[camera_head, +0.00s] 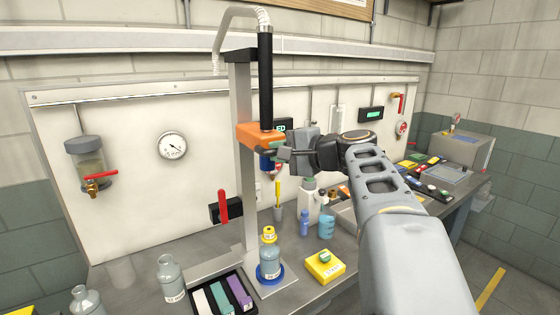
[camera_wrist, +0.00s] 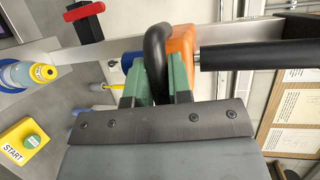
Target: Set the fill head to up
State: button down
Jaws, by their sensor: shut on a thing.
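The fill head is an orange block (camera_head: 258,134) on an upright steel column (camera_head: 244,170), with a black tube (camera_head: 265,80) rising from it and a black handle at its front. It is high on the column, well above a bottle (camera_head: 269,262) with a yellow collar. My gripper (camera_head: 280,152) is at the block's front right. In the wrist view, the green fingers of my gripper (camera_wrist: 158,82) are shut on the black loop handle (camera_wrist: 154,48), in front of the orange block (camera_wrist: 181,48). The finger contact is partly hidden in the head view.
A yellow START button box (camera_head: 325,266) is right of the bottle. A red lever (camera_head: 223,206) is left of the column. A rack (camera_head: 222,298) of coloured blocks and a clear bottle (camera_head: 171,279) stand at the front left. More bottles stand behind the button box.

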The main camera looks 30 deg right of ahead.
jog(key=shift+r, duration=0.6)
jog(key=c, duration=1.1)
grip_release()
jog(key=shift+o, duration=0.2)
jog(key=shift+f, duration=0.2)
jog(key=shift+s+d, duration=0.2)
jog(key=shift+s, duration=0.05)
jog(key=b+v, duration=0.2)
jog(key=v, duration=1.1)
jog(key=shift+r, duration=0.2)
jog(key=shift+s, duration=0.1)
